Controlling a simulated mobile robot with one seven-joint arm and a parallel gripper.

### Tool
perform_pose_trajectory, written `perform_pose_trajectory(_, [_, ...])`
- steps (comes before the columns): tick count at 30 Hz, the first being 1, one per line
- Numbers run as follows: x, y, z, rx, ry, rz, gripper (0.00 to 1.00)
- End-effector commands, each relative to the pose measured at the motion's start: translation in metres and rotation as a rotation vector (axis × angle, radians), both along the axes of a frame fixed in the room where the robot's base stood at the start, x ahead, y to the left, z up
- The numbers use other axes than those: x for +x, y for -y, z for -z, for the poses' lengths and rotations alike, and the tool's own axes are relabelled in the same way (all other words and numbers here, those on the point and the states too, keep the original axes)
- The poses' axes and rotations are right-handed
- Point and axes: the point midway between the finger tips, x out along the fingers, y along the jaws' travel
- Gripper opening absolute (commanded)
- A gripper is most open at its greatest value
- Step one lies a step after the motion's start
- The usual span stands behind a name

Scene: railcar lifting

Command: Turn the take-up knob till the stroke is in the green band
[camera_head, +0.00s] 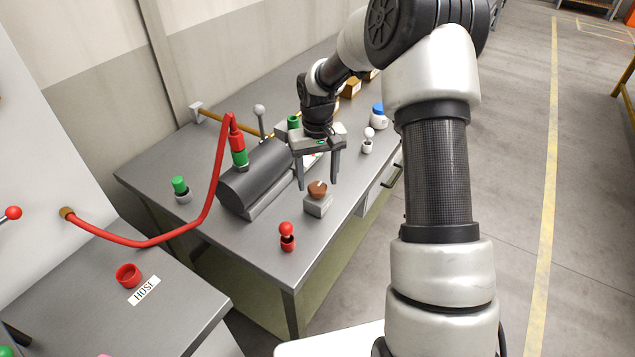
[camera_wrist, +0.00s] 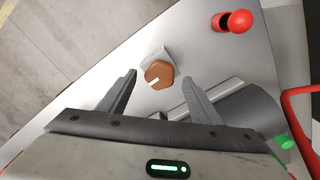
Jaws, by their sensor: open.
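The take-up knob (camera_head: 317,189) is brown with a white pointer mark and sits on a small grey block (camera_head: 318,207) near the table's front edge. It also shows in the wrist view (camera_wrist: 158,74), just beyond and between my fingertips. My gripper (camera_head: 321,184) is open and empty, its fingers pointing down around and behind the knob in the head view; I cannot tell exactly how high above it they are. In the wrist view my two fingers (camera_wrist: 160,95) are wide apart and do not touch the knob. No green band or stroke scale is clearly readable.
A dark grey cylinder (camera_head: 257,178) lies left of the knob, with a red hose (camera_head: 213,185) joined near it. A red knob (camera_head: 287,236) stands in front, a white one (camera_head: 368,140) behind. A green-topped fitting (camera_head: 181,190) is at left. Bare tabletop lies around the block.

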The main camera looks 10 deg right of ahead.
Motion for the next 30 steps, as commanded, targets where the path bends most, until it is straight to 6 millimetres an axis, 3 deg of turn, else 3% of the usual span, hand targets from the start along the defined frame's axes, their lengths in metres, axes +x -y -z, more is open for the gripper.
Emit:
perform_pose_trajectory(6, [0.000,0.000,0.020,0.000,-0.001,-0.001,0.59])
perform_pose_trajectory(15, [0.000,0.000,0.023,0.000,0.000,-0.001,0.59])
perform_pose_trajectory(17, [0.000,0.000,0.023,0.000,0.000,-0.001,0.52])
perform_pose_trajectory(23, [0.000,0.000,0.023,0.000,0.000,-0.001,0.18])
perform_pose_trajectory(30, [0.000,0.000,0.023,-0.001,0.000,0.017,0.18])
